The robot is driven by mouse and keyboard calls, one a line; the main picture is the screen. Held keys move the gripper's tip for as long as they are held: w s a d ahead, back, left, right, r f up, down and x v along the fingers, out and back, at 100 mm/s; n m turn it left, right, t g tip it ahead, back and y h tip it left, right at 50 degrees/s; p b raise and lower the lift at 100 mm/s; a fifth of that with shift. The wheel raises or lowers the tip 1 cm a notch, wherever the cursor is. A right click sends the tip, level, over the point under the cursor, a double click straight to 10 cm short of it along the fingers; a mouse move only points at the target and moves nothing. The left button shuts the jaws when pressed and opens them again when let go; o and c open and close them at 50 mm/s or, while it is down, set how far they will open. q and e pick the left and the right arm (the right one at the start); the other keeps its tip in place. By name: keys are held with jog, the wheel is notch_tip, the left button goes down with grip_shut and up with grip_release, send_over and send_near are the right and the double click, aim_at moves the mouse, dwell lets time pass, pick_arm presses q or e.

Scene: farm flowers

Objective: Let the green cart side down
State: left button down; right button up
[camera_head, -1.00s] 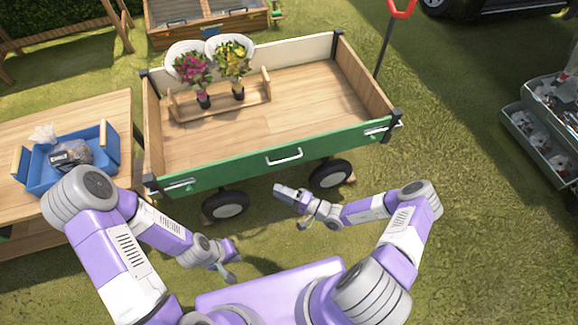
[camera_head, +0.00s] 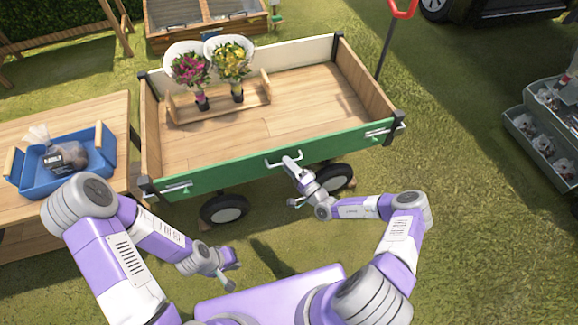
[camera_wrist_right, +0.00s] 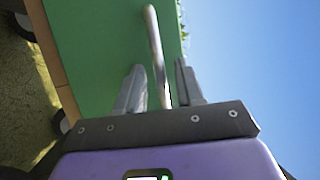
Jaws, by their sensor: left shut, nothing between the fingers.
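The wooden cart's green side (camera_head: 235,173) stands upright along the near edge. Its white handle (camera_head: 282,160) is at the middle, with a latch at the left end (camera_head: 177,188) and another at the right end (camera_head: 384,131). My right gripper (camera_head: 291,161) is at the handle. In the right wrist view its two fingers (camera_wrist_right: 160,88) are apart, with the handle bar (camera_wrist_right: 154,45) between them and a gap visible on the right. The green side fills the left of that view (camera_wrist_right: 100,50). My left gripper (camera_head: 229,282) is shut and empty, low in front of the cart.
Two bouquets (camera_head: 190,70) (camera_head: 231,62) stand in a wooden rack (camera_head: 220,106) inside the cart. A table (camera_head: 90,105) with a blue tray (camera_head: 45,187) is at the left. Grey drawers (camera_head: 525,110) stand at the right. Grass lies between the cart and me.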

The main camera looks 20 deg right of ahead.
jog(key=shift+c, duration=0.3)
grip_shut()
jog(key=shift+s, duration=0.1)
